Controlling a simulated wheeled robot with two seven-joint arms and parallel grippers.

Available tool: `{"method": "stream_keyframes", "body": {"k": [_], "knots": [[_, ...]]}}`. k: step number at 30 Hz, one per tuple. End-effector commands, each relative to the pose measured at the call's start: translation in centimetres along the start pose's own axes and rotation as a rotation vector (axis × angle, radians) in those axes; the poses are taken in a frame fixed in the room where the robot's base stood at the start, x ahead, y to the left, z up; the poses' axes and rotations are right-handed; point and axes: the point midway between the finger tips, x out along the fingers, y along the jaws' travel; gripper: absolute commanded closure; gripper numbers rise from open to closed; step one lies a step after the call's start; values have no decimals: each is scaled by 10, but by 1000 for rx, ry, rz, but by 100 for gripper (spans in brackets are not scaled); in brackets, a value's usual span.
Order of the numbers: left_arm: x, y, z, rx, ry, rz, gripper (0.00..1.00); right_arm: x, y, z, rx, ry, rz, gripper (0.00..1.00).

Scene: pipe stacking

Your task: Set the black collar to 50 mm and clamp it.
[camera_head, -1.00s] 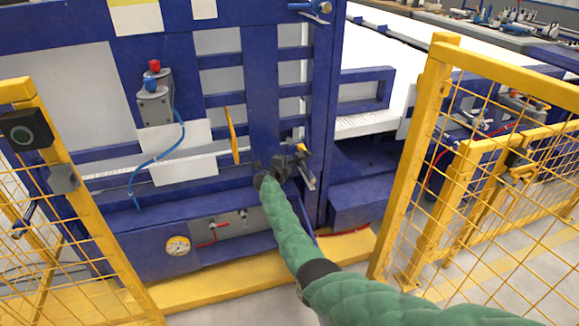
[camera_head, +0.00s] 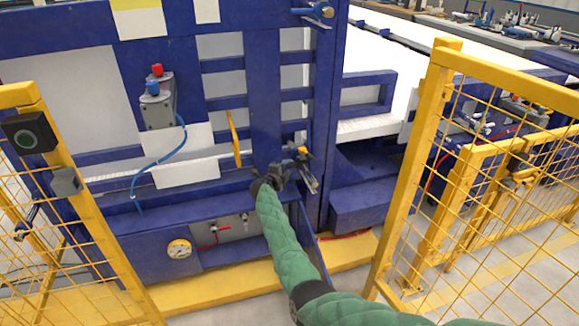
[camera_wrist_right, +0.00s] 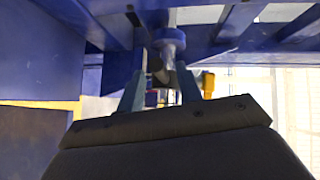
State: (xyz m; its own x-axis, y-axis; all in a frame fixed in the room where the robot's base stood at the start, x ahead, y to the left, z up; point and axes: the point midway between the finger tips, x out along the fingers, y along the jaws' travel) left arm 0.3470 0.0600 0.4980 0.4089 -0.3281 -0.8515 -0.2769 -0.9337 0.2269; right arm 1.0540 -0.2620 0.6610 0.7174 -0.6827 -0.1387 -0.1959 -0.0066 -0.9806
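My right gripper (camera_head: 306,172) is at the blue machine frame, beside the upright blue post. In the right wrist view its two fingers (camera_wrist_right: 160,80) stand apart. A small grey-brown part (camera_wrist_right: 159,70) shows between them, with a round blue end (camera_wrist_right: 168,38) just beyond. I cannot tell whether the fingers touch the part. A small yellow-orange part (camera_head: 304,151) is close above the gripper in the head view and may be the yellow part (camera_wrist_right: 208,84) right of the fingers in the wrist view. I cannot single out the black collar or a scale. My left gripper is out of view.
A blue rod with a dark end (camera_head: 316,11) sticks out at the frame's top. A grey box with red and blue buttons (camera_head: 157,104) and a pressure gauge (camera_head: 179,249) are to the left. Yellow mesh fences (camera_head: 420,150) stand on both sides.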

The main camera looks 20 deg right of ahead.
Motion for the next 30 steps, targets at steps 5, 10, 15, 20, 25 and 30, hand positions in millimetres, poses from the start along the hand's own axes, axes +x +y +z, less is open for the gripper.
{"method": "stream_keyframes", "body": {"k": [5,10,15,20,25,30], "knots": [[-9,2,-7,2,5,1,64,-26,1,0,2,0,2,65],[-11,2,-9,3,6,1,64,-41,1,0,0,0,2,65],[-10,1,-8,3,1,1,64,-44,0,-1,-1,1,0,65],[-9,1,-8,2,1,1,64,-44,0,0,-1,1,0,65],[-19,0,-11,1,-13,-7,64,-45,-7,-3,11,18,7,94],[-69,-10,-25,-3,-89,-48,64,-54,-34,-19,72,122,43,100]]}}
